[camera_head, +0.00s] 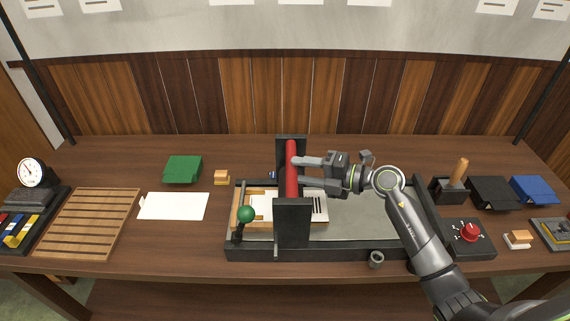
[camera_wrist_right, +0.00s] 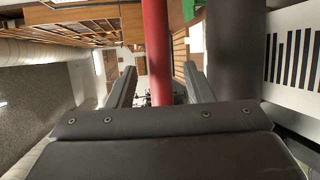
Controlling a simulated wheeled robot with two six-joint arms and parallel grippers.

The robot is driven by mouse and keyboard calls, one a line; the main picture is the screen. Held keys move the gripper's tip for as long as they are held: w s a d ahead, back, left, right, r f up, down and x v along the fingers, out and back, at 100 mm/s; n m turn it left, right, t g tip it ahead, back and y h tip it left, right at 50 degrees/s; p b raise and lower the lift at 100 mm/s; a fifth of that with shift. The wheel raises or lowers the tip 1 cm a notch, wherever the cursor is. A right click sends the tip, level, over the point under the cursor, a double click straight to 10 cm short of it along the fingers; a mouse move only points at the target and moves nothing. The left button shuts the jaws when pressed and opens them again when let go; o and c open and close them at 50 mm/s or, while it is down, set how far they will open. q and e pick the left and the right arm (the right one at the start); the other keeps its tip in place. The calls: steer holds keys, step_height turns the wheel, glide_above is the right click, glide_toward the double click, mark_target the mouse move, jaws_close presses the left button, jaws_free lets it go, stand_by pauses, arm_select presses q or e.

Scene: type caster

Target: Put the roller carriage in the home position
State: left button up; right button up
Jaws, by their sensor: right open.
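The roller carriage is a black frame (camera_head: 292,222) with a red roller (camera_head: 291,168) across it. It stands over the left part of the press bed (camera_head: 375,222). My right gripper (camera_head: 305,172) is open at the roller from its right side, with its fingers pointing left. In the right wrist view the red roller (camera_wrist_right: 157,50) runs between the two open fingers (camera_wrist_right: 155,85). I cannot tell whether the fingers touch it. A white sheet with black stripes (camera_head: 318,207) lies under the carriage. My left gripper is not in view.
A green-knobbed lever (camera_head: 246,214) stands at the bed's left end. A control box with a red knob (camera_head: 469,232) sits to the right. A slatted wooden rack (camera_head: 88,222), white paper (camera_head: 173,206) and a green pile (camera_head: 183,169) lie to the left.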

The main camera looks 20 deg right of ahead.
steer(key=shift+p+x, duration=0.45)
steer(key=shift+x, duration=2.25)
steer(key=shift+c, duration=0.5)
jaws_close()
